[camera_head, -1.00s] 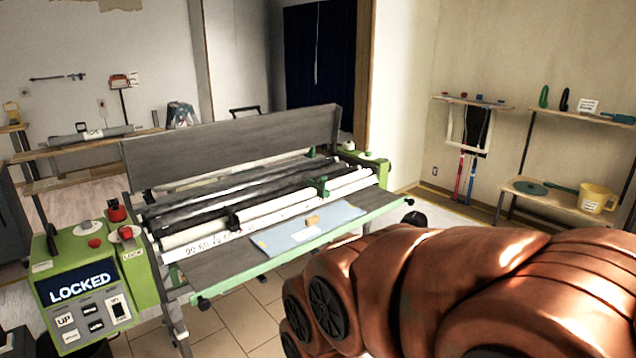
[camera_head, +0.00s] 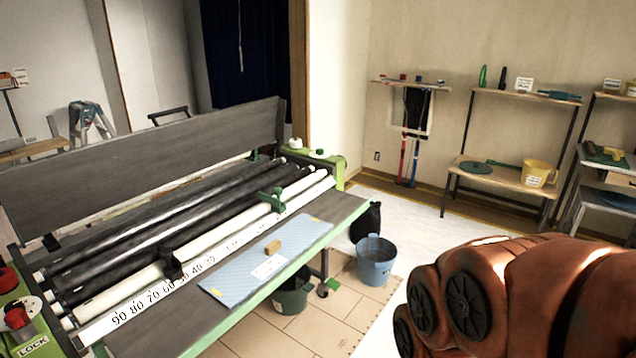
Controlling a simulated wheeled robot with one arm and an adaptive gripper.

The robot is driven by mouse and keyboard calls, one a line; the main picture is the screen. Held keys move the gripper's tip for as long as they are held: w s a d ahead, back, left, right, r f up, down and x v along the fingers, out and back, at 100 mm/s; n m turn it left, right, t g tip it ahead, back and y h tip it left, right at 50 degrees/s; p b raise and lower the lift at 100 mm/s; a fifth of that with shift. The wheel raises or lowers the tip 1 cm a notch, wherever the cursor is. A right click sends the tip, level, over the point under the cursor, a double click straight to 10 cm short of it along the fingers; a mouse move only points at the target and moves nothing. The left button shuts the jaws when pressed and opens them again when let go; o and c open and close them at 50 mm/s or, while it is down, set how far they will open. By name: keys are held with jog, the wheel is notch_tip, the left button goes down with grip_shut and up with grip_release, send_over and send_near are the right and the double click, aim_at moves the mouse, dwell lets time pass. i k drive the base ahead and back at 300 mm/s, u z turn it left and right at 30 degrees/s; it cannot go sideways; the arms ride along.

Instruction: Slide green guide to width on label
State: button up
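The green guide (camera_head: 272,200) sits on the white roller bar of the pasting machine, toward its right part. A black guide (camera_head: 172,264) sits on the same bar further left. A white ruler strip (camera_head: 152,297) with numbers 90, 80, 70 and lower runs along the machine's front. A blue sheet (camera_head: 236,281) lies on the front shelf with a small white label (camera_head: 269,267) and a wooden block (camera_head: 272,247). The label's writing is too small to read. My orange arm fills the lower right; my gripper is not in view.
A blue bucket (camera_head: 375,262) and a dark green bucket (camera_head: 291,294) stand on the floor by the machine's front right. A black bag (camera_head: 366,222) is behind them. Shelves (camera_head: 500,178) line the right wall.

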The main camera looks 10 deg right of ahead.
aim_at(280, 208)
jog(key=z, duration=0.15)
jog(key=i, duration=0.75)
jog(key=u, duration=0.65)
jog(key=i, duration=0.55)
jog(key=u, duration=0.5)
